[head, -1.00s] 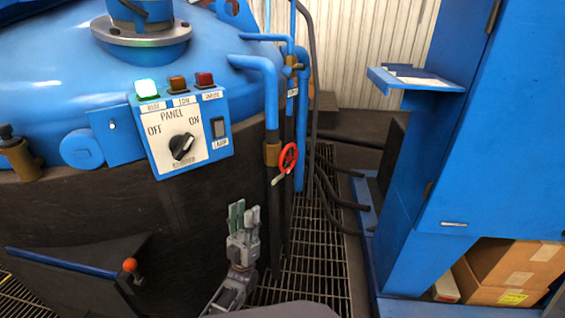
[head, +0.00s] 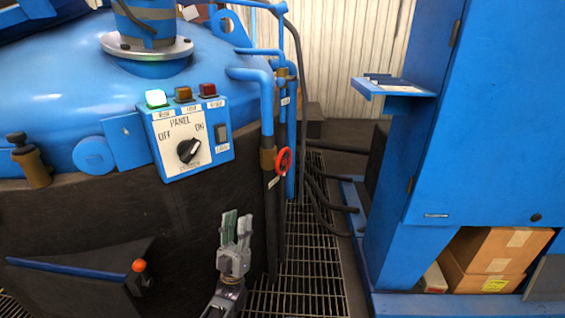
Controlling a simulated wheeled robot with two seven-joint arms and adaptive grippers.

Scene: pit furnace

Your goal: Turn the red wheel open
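The red wheel (head: 283,161) is a small handwheel on the pipes at the right side of the blue furnace. It shows nearly edge-on, beside a brass fitting on a blue pipe. My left gripper (head: 237,222) is below and to the left of the wheel, fingers pointing up, apart from it. Its fingers look close together from this angle, and I cannot tell whether there is a gap between them. Nothing is seen held in it. My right gripper is out of view.
A control panel (head: 186,137) with a black knob and coloured lamps is on the furnace (head: 60,90). A blue cabinet (head: 490,120) with a small shelf (head: 393,87) stands at right, cardboard boxes (head: 490,262) low in it. Grating floor (head: 305,265) lies between, with black hoses (head: 318,190).

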